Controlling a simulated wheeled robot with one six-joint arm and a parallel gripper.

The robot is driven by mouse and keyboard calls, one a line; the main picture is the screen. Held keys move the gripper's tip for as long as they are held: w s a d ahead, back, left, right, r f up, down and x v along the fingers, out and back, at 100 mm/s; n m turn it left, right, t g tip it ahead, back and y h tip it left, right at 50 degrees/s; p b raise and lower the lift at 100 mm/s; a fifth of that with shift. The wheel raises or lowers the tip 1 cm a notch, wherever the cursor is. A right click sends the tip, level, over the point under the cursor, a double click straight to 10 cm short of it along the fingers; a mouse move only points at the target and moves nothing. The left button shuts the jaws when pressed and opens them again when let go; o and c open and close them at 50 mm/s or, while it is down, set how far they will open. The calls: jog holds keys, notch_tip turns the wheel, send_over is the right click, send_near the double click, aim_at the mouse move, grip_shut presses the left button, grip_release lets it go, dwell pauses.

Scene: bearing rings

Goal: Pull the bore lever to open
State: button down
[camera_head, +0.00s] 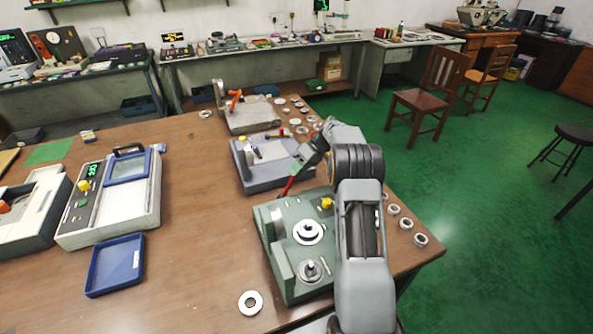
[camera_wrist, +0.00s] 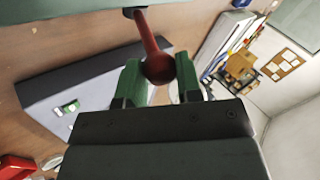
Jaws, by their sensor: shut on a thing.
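The bore lever (camera_head: 288,186) is a thin red rod rising from the back of the green bore gauge (camera_head: 287,279). In the wrist view the lever (camera_wrist: 147,32) ends in a round red knob, which sits between the green fingers of my gripper (camera_wrist: 160,76). My gripper (camera_head: 296,168) is shut on the knob at the lever's upper end. In the head view the knob is hidden by the fingers. The gauge carries a round plate with a post (camera_head: 307,231), a smaller round piece (camera_head: 311,270) and a yellow button (camera_head: 326,203). My arm covers its right side.
A blue-grey device (camera_head: 263,176) stands just behind the green gauge. A loose ring (camera_head: 250,302) lies at its front left, and several rings (camera_head: 406,223) lie to its right. A blue tray (camera_head: 116,265) sits left, with bare table between.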

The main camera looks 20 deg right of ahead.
jog(key=c, duration=1)
grip_release()
jog(key=shift+d+f, duration=0.2)
jog(key=shift+f, duration=0.05)
jog(key=shift+o, duration=1.1)
jog(key=shift+a+r, duration=0.1)
jog(key=v, duration=1.3)
jog(key=shift+d+r+p, duration=0.25)
jog(key=shift+p, duration=0.05)
